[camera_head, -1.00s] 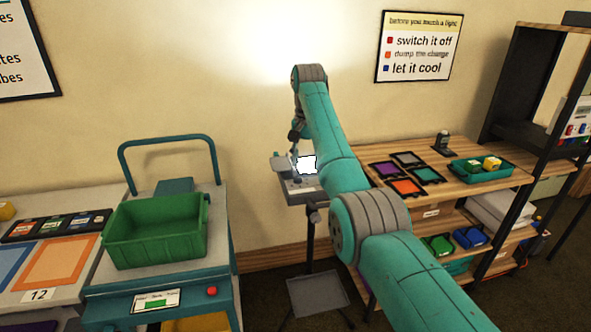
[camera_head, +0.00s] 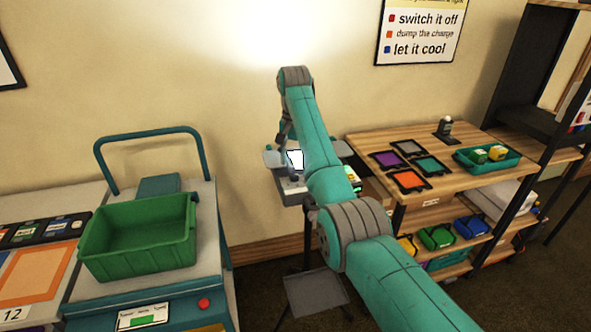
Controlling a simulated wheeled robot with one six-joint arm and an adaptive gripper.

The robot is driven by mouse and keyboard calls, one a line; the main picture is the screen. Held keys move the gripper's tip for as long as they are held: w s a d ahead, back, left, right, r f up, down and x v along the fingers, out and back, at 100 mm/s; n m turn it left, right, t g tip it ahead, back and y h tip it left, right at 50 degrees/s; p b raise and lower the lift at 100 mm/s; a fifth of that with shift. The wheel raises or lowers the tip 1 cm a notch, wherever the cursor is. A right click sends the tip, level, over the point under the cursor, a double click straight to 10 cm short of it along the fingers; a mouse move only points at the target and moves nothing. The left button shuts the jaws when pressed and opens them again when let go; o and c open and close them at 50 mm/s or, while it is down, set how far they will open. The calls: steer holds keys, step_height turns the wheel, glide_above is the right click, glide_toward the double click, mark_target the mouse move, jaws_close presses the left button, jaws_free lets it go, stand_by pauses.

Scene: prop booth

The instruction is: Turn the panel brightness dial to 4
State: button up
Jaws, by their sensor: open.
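The light unit stands on a stand by the wall, with a bright white lit panel (camera_head: 295,159) above a grey base (camera_head: 290,198). My arm covers the right part of the unit. The brightness dial and its numbers cannot be made out. My gripper (camera_head: 287,150) hangs down from the arm's far end, in front of or close beside the lit panel. It is open, with nothing seen in it; its fingertips are small and partly lost against the unit, so I cannot tell whether they touch it.
A green bin (camera_head: 140,240) sits on a teal-framed cart at left. A wooden shelf unit (camera_head: 455,185) at right holds coloured square frames, a dark bottle (camera_head: 445,127) and a teal tray (camera_head: 512,162). A grey plate (camera_head: 313,292) sits low on the stand.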

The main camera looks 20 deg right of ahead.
mark_target(294, 174)
steer(key=shift+f, duration=2.45)
jaws_close()
